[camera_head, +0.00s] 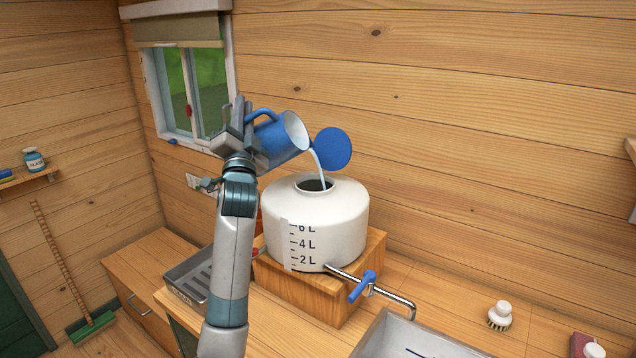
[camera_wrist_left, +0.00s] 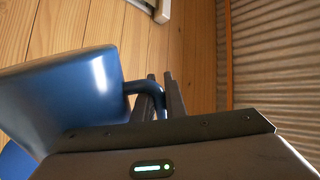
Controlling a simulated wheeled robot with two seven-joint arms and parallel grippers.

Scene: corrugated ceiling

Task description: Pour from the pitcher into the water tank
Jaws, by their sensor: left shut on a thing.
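A blue pitcher (camera_head: 279,143) with a pale inside is tilted above the tank, and a pale stream of water (camera_head: 317,168) runs from its lip into the tank's opening. Its round blue lid (camera_head: 333,148) hangs open beside the lip. The white water tank (camera_head: 325,225) stands upright, marked 2 L, 4 L and 6 L; its water level cannot be seen. My left gripper (camera_head: 243,122) is shut on the pitcher's handle, up and left of the tank. In the left wrist view the pitcher (camera_wrist_left: 70,95) fills the left side, its handle between the fingers (camera_wrist_left: 160,98). My right gripper is not in view.
The tank stands on a wooden block (camera_head: 312,294) on the counter. A pipe with a blue tap (camera_head: 362,287) leads from it over a sink (camera_head: 420,340). A grey drying tray (camera_head: 190,275) is left of the block. A brush (camera_head: 500,316) lies right. A window (camera_head: 190,90) is behind.

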